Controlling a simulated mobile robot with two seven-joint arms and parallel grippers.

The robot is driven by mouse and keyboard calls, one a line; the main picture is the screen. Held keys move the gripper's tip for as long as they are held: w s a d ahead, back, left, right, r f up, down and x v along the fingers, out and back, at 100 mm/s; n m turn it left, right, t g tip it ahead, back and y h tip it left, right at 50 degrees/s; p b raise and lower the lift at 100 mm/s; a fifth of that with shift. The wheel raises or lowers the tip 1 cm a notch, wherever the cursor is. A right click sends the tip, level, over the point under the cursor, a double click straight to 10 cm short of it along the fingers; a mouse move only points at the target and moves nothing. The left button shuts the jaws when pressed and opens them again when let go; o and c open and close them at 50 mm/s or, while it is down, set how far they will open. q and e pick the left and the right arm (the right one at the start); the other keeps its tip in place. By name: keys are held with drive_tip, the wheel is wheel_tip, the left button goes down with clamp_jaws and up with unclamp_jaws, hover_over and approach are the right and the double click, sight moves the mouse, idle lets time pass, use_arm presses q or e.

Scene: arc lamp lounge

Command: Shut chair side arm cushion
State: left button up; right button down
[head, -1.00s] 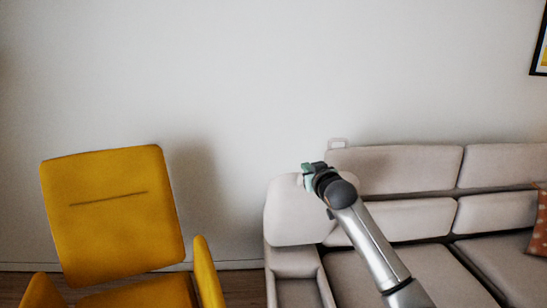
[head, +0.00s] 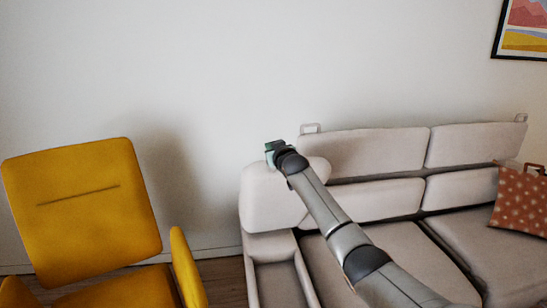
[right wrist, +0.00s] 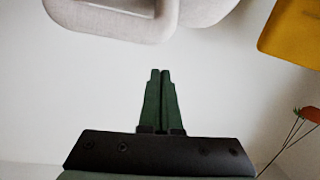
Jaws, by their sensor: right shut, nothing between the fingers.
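The pale beige arm cushion (head: 268,205) stands raised at the left end of the sofa, above an open-topped arm box (head: 280,285). My right gripper (head: 270,152) is at the cushion's upper edge in the head view, with my arm crossing in front of the cushion's right part. In the right wrist view my green fingers (right wrist: 160,75) are together and empty. A pale padded piece, likely the cushion (right wrist: 105,18), shows at the top of that view, apart from the fingertips. Whether the gripper touches the cushion cannot be told. My left gripper is not in view.
A yellow armchair (head: 85,215) stands left of the sofa, with a narrow floor gap between. The sofa's seat (head: 405,255) and backrest (head: 390,150) extend right.

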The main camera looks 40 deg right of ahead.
drive_tip(key=shift+w+d, duration=0.25)
drive_tip(key=shift+w, duration=0.3)
drive_tip(key=shift+s+a+f+p, duration=0.2)
drive_tip(key=shift+s+f+p, duration=0.15)
drive_tip(key=shift+s+f, duration=0.4)
drive_tip(key=shift+s+a+f+p, duration=0.15)
drive_tip(key=shift+s+f+p, duration=0.2)
drive_tip(key=shift+s+f, duration=0.35)
drive_tip(key=shift+f, duration=0.1)
